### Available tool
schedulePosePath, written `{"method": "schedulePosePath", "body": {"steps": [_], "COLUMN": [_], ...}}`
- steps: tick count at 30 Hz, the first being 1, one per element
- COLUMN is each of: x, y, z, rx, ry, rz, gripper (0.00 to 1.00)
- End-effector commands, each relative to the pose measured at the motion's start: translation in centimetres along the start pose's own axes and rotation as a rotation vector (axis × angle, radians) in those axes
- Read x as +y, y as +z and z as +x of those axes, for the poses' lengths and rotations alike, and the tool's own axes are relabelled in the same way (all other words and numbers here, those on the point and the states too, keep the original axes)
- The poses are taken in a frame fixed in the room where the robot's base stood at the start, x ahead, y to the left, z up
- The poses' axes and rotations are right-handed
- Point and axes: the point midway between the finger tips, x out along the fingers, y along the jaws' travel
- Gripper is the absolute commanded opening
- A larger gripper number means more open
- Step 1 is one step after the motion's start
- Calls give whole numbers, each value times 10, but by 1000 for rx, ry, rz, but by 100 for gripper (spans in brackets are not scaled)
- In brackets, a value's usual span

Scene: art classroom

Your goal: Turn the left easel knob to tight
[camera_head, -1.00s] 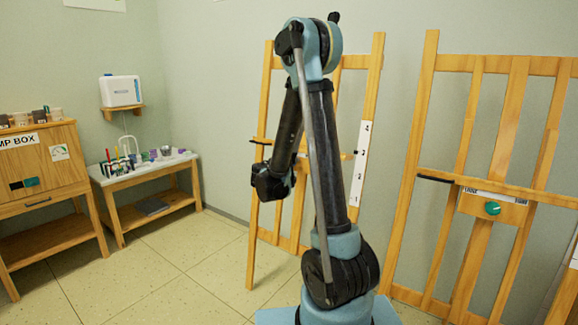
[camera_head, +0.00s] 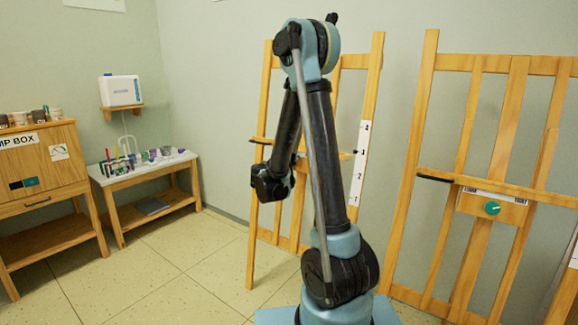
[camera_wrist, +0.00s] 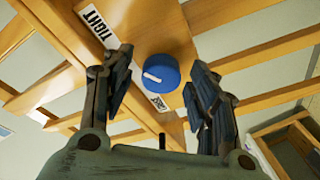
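In the wrist view, a round blue knob (camera_wrist: 161,73) with a white pointer mark sits on a wooden board of the left easel. The mark is on the knob's lower left side. A label reading TIGHT (camera_wrist: 98,26) is at the upper left; a second, unreadable label (camera_wrist: 158,102) is below the knob. My gripper (camera_wrist: 160,62) is open, with one finger on each side of the knob in the picture and gaps between. Depth to the knob is unclear. In the head view, the left easel (camera_head: 372,100) stands behind my arm, and its knob is hidden.
A second easel (camera_head: 425,110) with a green knob (camera_head: 492,208) stands to the right. A wooden cabinet (camera_head: 60,160) and a low table (camera_head: 150,172) with art supplies are at the left. The floor between them and the left easel is clear.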

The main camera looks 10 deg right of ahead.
Motion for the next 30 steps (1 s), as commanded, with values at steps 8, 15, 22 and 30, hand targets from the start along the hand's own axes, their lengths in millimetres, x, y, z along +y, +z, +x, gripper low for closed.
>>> {"method": "schedulePosePath", "body": {"steps": [8,15,22,30], "x": [-1,-2,-2,-1], "y": [-1,-1,-1,0], "z": [-4,-32,-61,-78], "rx": [3,4,3,1], "ry": [-1,-3,-3,-1], "rz": [-1,-1,-1,-1], "gripper": [54,54,54,54]}}
